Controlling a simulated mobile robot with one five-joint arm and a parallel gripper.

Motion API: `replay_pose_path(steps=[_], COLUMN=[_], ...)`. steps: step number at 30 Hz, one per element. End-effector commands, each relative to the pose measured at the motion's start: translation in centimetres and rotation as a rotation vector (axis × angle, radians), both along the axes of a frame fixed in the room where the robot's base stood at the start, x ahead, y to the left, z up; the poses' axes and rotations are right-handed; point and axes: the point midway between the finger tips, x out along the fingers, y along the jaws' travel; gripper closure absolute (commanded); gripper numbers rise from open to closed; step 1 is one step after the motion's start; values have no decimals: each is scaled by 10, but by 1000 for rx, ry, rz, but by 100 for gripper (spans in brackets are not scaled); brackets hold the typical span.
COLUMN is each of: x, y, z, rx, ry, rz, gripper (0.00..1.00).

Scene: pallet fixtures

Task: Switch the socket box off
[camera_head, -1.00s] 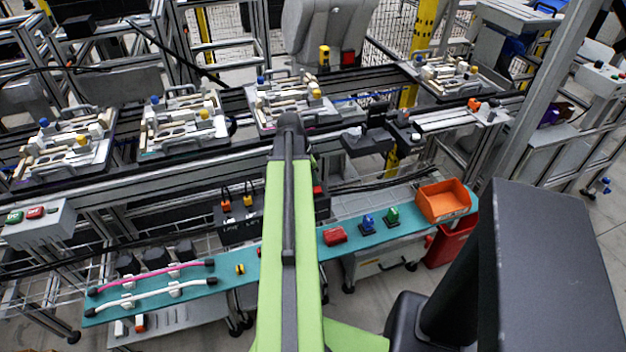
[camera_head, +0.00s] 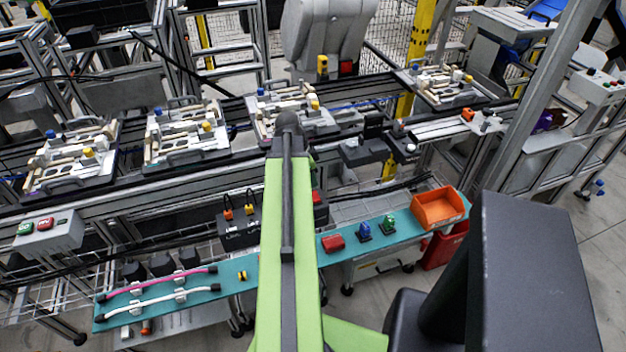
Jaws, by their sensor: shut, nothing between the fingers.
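The socket box is a black box (camera_head: 240,229) at the back edge of the teal shelf, left of centre. Two black-and-orange plugs (camera_head: 238,212) with cables stand on its left part, above small white labels too small to read. My green arm hides the middle of the box. A dark part with a red piece (camera_head: 319,197) shows right of my arm, seemingly the box's other end; whether it is a switch, and its position, I cannot tell. My gripper is not visible; my arm rises to a dark joint that covers what lies behind it.
The teal shelf (camera_head: 300,257) holds pink and white cables (camera_head: 160,282), a red block (camera_head: 333,243), blue (camera_head: 364,231) and green (camera_head: 388,224) pieces and an orange bin (camera_head: 438,209). A conveyor with several pallet fixtures (camera_head: 187,133) runs behind. Grey floor is open at the right.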

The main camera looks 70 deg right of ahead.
Motion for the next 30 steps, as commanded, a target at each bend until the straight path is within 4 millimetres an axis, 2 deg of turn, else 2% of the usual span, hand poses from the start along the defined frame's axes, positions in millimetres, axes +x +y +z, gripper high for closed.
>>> replay_pose_path(steps=[1, 6, 10, 28, 30], x=[2, 10, 16, 21, 30], y=[3, 10, 14, 17, 21], z=[25, 63, 81, 83, 83], rx=[0, 0, 0, 0, 0], ry=[0, 0, 0, 0, 0], rz=[1, -1, 0, 3, 20], gripper=[100, 100, 100, 100, 100])
